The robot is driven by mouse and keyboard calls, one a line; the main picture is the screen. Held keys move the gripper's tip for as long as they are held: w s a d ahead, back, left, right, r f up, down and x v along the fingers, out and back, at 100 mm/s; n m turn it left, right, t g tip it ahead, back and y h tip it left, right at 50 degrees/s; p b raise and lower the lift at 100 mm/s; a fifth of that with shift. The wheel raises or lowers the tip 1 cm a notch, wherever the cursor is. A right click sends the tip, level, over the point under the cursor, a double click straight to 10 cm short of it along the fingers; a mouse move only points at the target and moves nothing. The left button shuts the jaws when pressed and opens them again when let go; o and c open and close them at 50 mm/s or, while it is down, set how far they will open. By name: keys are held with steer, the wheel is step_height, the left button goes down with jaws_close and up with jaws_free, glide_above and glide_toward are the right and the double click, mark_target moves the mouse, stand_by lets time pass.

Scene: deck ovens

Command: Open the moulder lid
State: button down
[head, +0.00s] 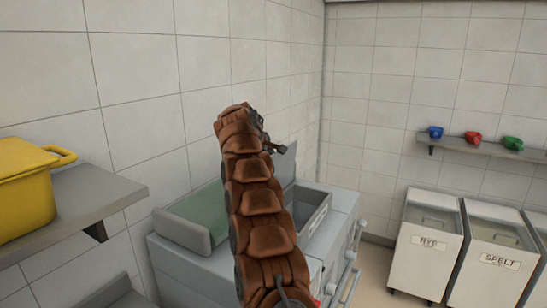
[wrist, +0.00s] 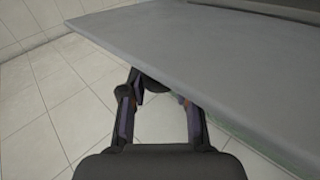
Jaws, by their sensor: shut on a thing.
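The moulder (head: 185,262) is a grey machine against the tiled wall, with a green belt at its left and an open-topped box at its right. A grey panel that looks like the moulder lid (head: 287,166) stands steeply raised at the box's back. My brown arm covers much of the machine and part of the lid. In the wrist view my gripper (wrist: 162,100) reaches under the edge of the broad grey lid (wrist: 195,48). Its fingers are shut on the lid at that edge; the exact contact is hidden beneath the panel.
A yellow tub (head: 25,195) sits on a grey shelf (head: 95,196) at left. Bins marked RYE (head: 424,262) and SPELT (head: 492,275) stand at right. Above them, a wall shelf (head: 480,150) holds blue, red and green cups. Some floor is clear between moulder and bins.

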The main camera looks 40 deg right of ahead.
steer(key=shift+r, duration=0.5)
steer(key=c, duration=1.1)
jaws_free()
steer(key=shift+f, duration=0.1)
steer(key=o, duration=0.3)
steer(key=shift+f, duration=0.25)
steer(key=shift+a, duration=0.1)
steer(key=v, duration=1.2)
steer(key=shift+f, duration=0.1)
